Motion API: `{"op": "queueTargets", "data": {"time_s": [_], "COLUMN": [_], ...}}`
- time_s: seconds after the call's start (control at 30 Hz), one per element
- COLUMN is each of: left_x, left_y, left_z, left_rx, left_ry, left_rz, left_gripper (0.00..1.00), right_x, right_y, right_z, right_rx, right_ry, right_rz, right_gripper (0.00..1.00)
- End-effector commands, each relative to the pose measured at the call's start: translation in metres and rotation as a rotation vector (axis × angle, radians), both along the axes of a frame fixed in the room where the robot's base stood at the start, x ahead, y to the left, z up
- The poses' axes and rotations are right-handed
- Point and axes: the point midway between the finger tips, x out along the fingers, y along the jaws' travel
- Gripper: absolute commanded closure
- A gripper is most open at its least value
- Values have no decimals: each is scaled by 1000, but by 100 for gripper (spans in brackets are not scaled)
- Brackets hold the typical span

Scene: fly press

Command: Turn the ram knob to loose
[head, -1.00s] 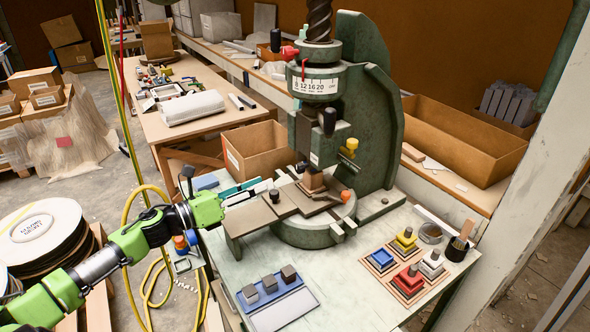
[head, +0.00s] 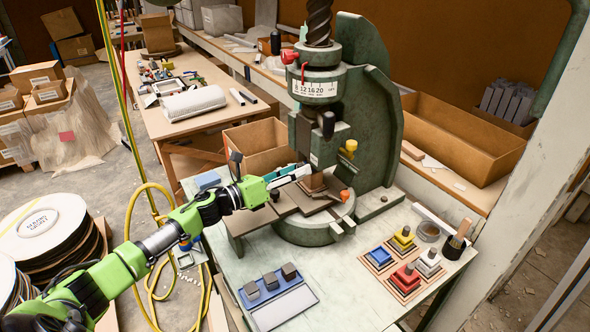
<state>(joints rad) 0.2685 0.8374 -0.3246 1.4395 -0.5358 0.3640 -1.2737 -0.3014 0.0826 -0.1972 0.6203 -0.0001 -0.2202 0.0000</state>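The green fly press (head: 375,120) stands on the bench with its screw and ram upright. Several knobs show: a black one (head: 328,123) on the ram's front, a yellow one (head: 349,148) to its right, a red one (head: 289,57) at the scale collar and an orange one (head: 345,195) at the bed. I cannot tell from any marking which is the ram knob. My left gripper (head: 302,171) is at the ram's lower left, below the black knob and just above the work on the bed. Its finger opening is too small to judge. My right gripper is out of view.
A dark plate (head: 250,217) lies left of the bed. A blue tray (head: 269,286) with grey blocks lies in front. A cardboard box (head: 252,140) is behind my gripper.

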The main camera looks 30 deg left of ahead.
Motion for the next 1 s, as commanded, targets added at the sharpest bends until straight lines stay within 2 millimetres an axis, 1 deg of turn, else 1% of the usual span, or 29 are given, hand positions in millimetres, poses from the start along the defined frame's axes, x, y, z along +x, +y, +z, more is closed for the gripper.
{"op": "queueTargets", "data": {"time_s": [0.27,0.37,0.4,0.43,0.77,1.0], "left_x": [1,1,1,1,1,1], "left_y": [-1,0,0,0,0,0], "left_z": [-1,-1,-1,-1,0,1], "left_rx": [0,0,0,0,-19,-119], "left_ry": [1,1,1,1,13,71], "left_rz": [0,0,0,0,1,1], "left_gripper": [63,86,97,100,100,100], "right_x": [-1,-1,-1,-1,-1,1], "right_y": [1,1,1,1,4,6], "right_z": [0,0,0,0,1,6], "right_rx": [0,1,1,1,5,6], "right_ry": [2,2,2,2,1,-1], "right_rz": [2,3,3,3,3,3], "right_gripper": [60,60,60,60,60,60]}}
